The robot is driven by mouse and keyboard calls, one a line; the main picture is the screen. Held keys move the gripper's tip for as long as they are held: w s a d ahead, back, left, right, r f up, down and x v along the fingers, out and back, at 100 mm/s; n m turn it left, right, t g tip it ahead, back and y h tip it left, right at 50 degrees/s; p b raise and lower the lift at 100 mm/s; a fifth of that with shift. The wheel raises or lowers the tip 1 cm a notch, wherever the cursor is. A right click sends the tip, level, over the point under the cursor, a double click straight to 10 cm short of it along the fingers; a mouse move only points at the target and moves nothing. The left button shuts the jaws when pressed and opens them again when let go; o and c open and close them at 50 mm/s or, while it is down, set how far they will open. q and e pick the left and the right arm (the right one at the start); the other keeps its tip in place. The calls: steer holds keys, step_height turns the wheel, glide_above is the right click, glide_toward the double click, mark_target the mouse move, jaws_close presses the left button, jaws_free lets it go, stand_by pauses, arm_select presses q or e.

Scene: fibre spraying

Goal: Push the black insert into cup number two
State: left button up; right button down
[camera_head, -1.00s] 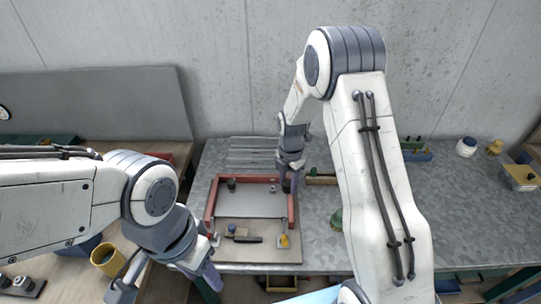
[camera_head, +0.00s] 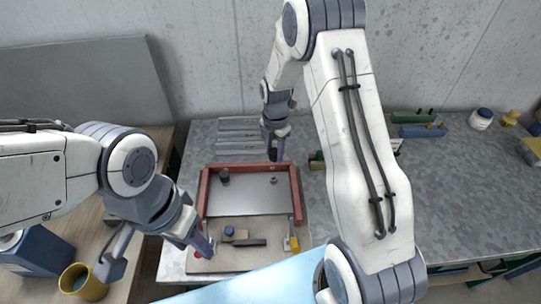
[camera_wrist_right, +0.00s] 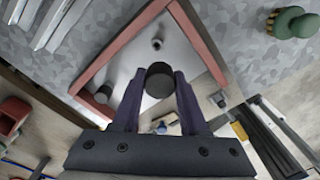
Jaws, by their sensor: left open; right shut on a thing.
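My right gripper (camera_head: 275,152) is above the back rail of the red-framed tray (camera_head: 201,195) in the head view. In the right wrist view, its fingers (camera_wrist_right: 160,95) are shut on a round black insert (camera_wrist_right: 159,78). The insert is hidden or too small to make out in the head view. A small silver cup (camera_wrist_right: 156,44) stands on the tray's plate just beyond the insert; it also shows in the head view (camera_head: 273,181). A dark cylinder (camera_wrist_right: 103,93) stands near another tray corner (camera_head: 224,176). No cup numbers are readable. My left gripper (camera_head: 206,246) is open at the tray's front left corner.
A board in front of the tray holds a blue-topped piece (camera_head: 229,231), a black bar (camera_head: 247,243) and a yellow piece (camera_head: 291,243). Metal strips (camera_head: 238,134) lie behind the tray. A green tool (camera_wrist_right: 292,22) stands beside it.

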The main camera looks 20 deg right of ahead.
steer(key=shift+w+f+b, duration=0.25)
steer(key=shift+f+b, duration=0.2)
steer(key=shift+f, duration=0.2)
steer(key=shift+w+f+b, duration=0.25)
steer(key=shift+f+b, duration=0.2)
steer(key=shift+f, duration=0.2)
arm_select(q)
steer(key=shift+w+f, duration=0.25)
steer(key=shift+f, duration=0.4)
steer(key=shift+w+f, duration=0.25)
steer(key=shift+f, duration=0.35)
arm_select(e)
steer(key=shift+r, duration=0.1)
steer(key=shift+d, duration=0.1)
steer(key=shift+f+b, duration=1.8)
steer(key=shift+f, duration=1.15)
arm_select(q)
step_height(320, 180, down, 4)
steer(key=shift+r, duration=0.1)
steer(key=shift+r, duration=0.1)
steer(key=shift+f+b, duration=1.1)
steer(key=shift+f, duration=0.05)
arm_select(e)
steer(key=shift+f, duration=1.65)
